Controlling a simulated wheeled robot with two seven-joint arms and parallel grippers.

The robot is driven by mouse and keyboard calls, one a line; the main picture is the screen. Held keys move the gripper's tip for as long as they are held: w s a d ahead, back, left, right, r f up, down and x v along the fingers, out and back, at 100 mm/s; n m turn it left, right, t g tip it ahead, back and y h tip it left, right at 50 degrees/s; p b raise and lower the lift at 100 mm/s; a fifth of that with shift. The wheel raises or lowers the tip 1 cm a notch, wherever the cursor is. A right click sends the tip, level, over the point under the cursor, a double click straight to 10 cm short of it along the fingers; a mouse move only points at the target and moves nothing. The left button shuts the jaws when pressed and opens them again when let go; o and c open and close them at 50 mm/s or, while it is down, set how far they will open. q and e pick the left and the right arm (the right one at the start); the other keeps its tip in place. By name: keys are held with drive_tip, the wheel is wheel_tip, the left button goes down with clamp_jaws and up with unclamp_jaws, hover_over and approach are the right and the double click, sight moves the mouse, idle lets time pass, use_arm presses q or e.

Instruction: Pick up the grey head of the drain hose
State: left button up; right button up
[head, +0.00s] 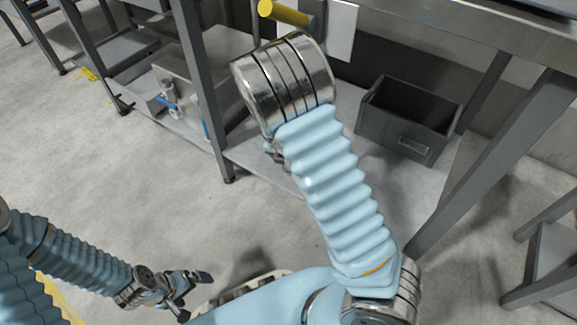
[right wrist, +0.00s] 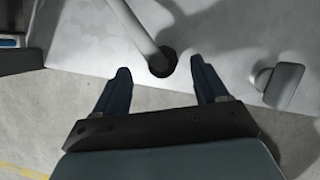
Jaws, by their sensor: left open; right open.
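In the right wrist view, a grey rounded block with a short stub (right wrist: 284,86) lies on a pale metal surface, right of my right gripper (right wrist: 163,84). It may be the drain hose's grey head, but I cannot be sure. A pale pipe (right wrist: 134,24) runs down to a dark round collar between and beyond my right fingertips. My right gripper is open and nothing shows held in it. In the head view my right arm mostly hides that gripper and the area around it. My left gripper (head: 192,293) is open and empty, low at the left above the floor.
A low metal shelf (head: 245,158) runs under the bench, with grey legs (head: 206,100) at its edge. A dark grey open bin (head: 410,142) stands on it at right. A box with pipe fittings (head: 168,92) stands at left.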

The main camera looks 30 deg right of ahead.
drive_tip(key=x, duration=0.1)
drive_tip(key=b+x, duration=0.1)
drive_tip(key=x, duration=0.1)
drive_tip(key=s+b+x, duration=0.1)
drive_tip(key=shift+w+f, duration=0.15)
drive_tip(key=shift+f, duration=0.35)
drive_tip(key=shift+w+d+f, duration=0.1)
drive_tip(key=shift+w+f, duration=0.1)
drive_tip(key=shift+f, duration=0.25)
drive_tip(key=c, duration=1.2)
drive_tip(key=shift+r, duration=0.15)
wheel_tip(320, 180, up, 9)
drive_tip(key=p, duration=0.3)
drive_tip(key=shift+r, duration=0.4)
